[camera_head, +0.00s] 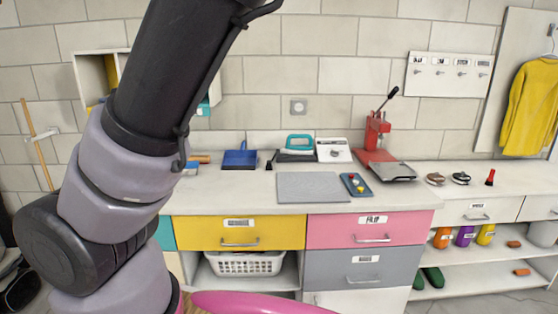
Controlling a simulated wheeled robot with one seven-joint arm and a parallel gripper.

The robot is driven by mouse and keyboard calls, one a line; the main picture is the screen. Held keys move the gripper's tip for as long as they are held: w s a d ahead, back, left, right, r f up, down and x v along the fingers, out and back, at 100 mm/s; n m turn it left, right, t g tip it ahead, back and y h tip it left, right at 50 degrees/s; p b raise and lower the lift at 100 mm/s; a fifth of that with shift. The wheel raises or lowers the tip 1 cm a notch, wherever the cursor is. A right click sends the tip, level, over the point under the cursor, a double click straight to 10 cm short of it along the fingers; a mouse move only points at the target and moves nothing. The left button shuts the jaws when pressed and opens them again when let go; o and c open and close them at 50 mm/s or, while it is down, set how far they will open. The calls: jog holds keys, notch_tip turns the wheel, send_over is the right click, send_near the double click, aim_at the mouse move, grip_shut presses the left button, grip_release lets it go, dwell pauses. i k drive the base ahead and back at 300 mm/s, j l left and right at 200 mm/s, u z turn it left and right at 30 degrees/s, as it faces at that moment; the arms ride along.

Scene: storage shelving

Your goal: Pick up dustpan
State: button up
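A blue dustpan (240,158) rests on the white countertop (235,194) near the back wall, just right of my arm in the picture. It looks upright or tilted, with its wide part facing me; I cannot tell its exact pose. My arm fills the left foreground and runs out of the top of the picture. My gripper is not in view, so its distance from the dustpan and whether it is open do not show.
A dark brush-like thing (270,161) and a teal-handled item (299,146) stand right of the dustpan. A grey mat (309,187), a blue tray (356,190) and a red press (376,134) are farther right. Drawers (240,232) front the counter. A pink curved thing (255,302) is at the bottom.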

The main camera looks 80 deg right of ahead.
aim_at(242, 159)
jog(key=z, duration=2.3)
jog(key=i+j+z, duration=0.25)
jog(key=j, duration=0.45)
jog(key=j+z, duration=0.25)
jog(key=j, duration=0.5)
jog(key=i+j+z, duration=0.1)
jog(key=j+z, duration=0.2)
jog(key=j, duration=0.45)
